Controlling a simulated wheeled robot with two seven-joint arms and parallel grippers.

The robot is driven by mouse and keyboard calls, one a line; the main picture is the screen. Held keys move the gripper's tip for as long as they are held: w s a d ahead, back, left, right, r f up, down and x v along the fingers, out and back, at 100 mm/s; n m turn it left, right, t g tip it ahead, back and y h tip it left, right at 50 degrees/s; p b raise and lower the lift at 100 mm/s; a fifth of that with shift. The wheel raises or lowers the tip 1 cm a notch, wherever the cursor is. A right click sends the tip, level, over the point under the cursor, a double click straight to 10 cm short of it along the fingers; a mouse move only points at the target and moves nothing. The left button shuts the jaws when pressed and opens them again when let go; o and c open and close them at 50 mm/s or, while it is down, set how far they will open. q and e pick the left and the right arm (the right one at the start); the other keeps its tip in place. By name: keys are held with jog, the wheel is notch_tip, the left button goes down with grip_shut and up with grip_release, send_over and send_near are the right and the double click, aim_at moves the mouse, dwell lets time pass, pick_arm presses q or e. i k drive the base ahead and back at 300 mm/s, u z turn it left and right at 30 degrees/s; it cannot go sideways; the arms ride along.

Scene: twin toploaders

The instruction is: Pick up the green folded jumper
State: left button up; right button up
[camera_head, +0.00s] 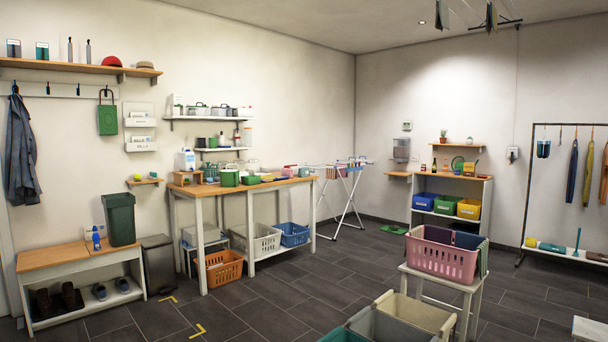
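I cannot pick out a green folded jumper with certainty. A low, flat green item (394,229) lies on the floor in front of the shelf unit, too small to tell what it is. A pink laundry basket (441,258) on a white stand holds dark cloth, with a dark greenish piece at its right side; most of its contents are hidden. Neither of my grippers is in view.
A wooden worktable (205,190) with pots stands along the left wall, baskets beneath it. A shoe bench (55,256) and green bin (119,219) are at left. Open bins (418,309) stand at the front. A drying rack (345,200) is behind. The middle floor is clear.

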aim_at(304, 172)
jog(key=u, duration=1.35)
jog(key=i, duration=4.7)
jog(key=z, duration=2.65)
jog(key=i, duration=3.35)
jog(key=u, duration=0.05)
